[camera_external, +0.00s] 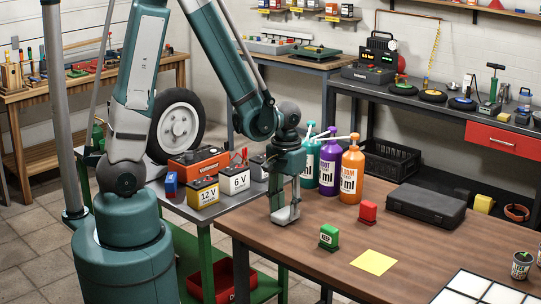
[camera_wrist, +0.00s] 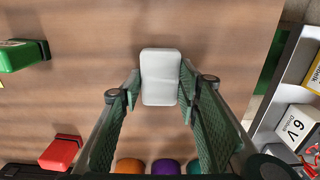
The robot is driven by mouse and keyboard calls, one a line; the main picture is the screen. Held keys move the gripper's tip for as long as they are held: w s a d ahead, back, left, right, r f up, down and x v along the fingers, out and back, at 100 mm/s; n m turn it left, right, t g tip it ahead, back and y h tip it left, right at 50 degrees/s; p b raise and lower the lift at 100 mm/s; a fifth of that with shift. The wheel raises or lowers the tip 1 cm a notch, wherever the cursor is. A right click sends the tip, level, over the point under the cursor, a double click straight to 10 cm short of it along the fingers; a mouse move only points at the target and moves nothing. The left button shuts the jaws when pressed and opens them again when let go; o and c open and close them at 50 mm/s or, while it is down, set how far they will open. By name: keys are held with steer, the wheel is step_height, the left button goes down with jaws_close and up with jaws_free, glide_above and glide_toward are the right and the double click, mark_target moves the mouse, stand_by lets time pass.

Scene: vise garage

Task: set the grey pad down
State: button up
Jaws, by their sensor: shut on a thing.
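The grey pad (camera_wrist: 161,77) is a small light-grey block with rounded corners, held between the two green fingers of my gripper (camera_wrist: 161,95) in the wrist view. In the external view my gripper (camera_external: 285,205) points down near the left edge of the brown wooden table (camera_external: 330,262), with the pad (camera_external: 285,214) low between its fingers. The pad is at or just above the tabletop; I cannot tell whether it touches.
A green block (camera_external: 329,237), a red block (camera_external: 368,212) and a yellow sheet (camera_external: 374,262) lie to the right. Teal, purple (camera_external: 329,165) and orange (camera_external: 352,172) bottles stand behind. A black case (camera_external: 427,204) lies further right. Batteries (camera_external: 203,192) stand on the left bench.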

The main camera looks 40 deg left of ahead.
mark_target(285, 212)
steer(key=shift+f, duration=0.15)
steer(key=o, duration=0.8)
steer(key=shift+r, duration=0.2)
steer(key=shift+r+p, duration=1.35)
steer(key=shift+r, duration=4.6)
